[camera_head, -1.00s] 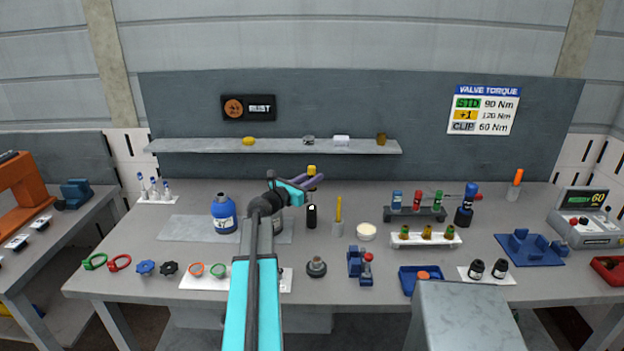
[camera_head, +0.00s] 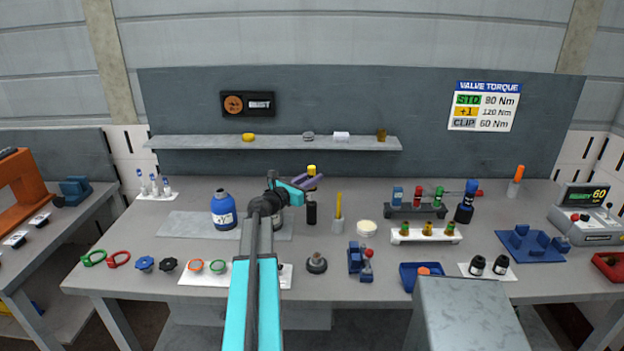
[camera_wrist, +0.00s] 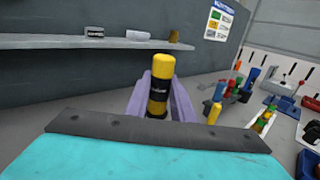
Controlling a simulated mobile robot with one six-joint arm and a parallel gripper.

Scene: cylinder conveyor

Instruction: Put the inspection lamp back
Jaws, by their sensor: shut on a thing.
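My gripper (camera_head: 308,182) has purple fingers and is shut on an upright yellow and black cylinder, which looks like the inspection lamp (camera_head: 311,169). In the wrist view the lamp (camera_wrist: 158,84) stands between the two fingers (camera_wrist: 160,98), with a dark labelled band around its middle. Its lower end is hidden there by my gripper's body. In the head view a black cylinder (camera_head: 311,213) shows straight below the fingers. I cannot tell whether it is the lamp's lower part or a separate thing.
A blue bottle (camera_head: 223,211) stands left of my arm. A yellow stick in a cup (camera_head: 338,226) and a round white dish (camera_head: 366,228) are close on the right. Racks (camera_head: 415,211) of small parts stand farther right. A wall shelf (camera_head: 290,143) runs behind.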

